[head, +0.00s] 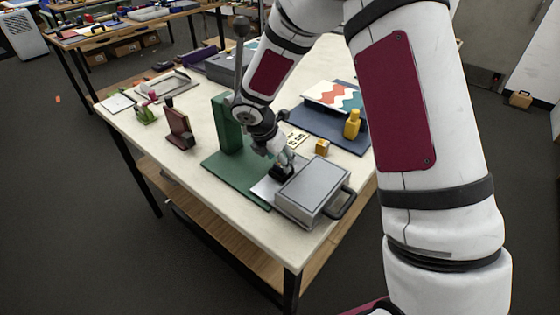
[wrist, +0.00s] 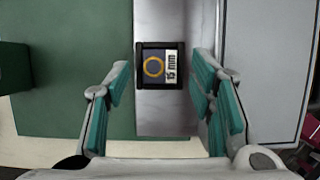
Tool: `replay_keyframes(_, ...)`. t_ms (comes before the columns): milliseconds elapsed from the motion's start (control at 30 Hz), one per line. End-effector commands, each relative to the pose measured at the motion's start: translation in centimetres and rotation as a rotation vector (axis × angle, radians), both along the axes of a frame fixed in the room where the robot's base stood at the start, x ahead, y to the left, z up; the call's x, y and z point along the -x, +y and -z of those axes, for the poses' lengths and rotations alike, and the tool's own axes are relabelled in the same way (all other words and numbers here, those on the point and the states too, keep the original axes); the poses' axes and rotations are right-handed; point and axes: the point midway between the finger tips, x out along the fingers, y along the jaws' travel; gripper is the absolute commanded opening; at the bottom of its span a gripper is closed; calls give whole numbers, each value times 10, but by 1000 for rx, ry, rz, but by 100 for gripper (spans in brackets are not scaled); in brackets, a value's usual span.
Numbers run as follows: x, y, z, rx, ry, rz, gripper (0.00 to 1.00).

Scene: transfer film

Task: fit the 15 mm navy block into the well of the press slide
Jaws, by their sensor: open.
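A dark square block face (wrist: 153,66) with an orange ring and a "15 mm" label shows in the wrist view, on the grey metal slide (wrist: 165,115). A black border surrounds it; I cannot tell whether this is the well's rim or the block's own edge, nor how deep the block sits. My gripper (wrist: 162,78) is open, its teal-padded fingers on either side of the block with gaps on both sides. In the head view my gripper (head: 284,160) is low over the slide (head: 264,190), above a dark shape; the block's details are hidden there.
The green press base (head: 232,178) and column (head: 222,122) stand left of the slide. A grey case (head: 312,185) with a black handle lies close on its right. The table's front left is clear.

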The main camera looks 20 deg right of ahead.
Motion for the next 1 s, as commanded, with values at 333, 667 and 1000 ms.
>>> replay_keyframes(333, 14, 23, -66, -1, -5, 0, 50)
replay_keyframes(667, 21, 33, -95, 0, -1, 0, 50)
replay_keyframes(1000, 56, 12, -150, -56, -129, 298, 50)
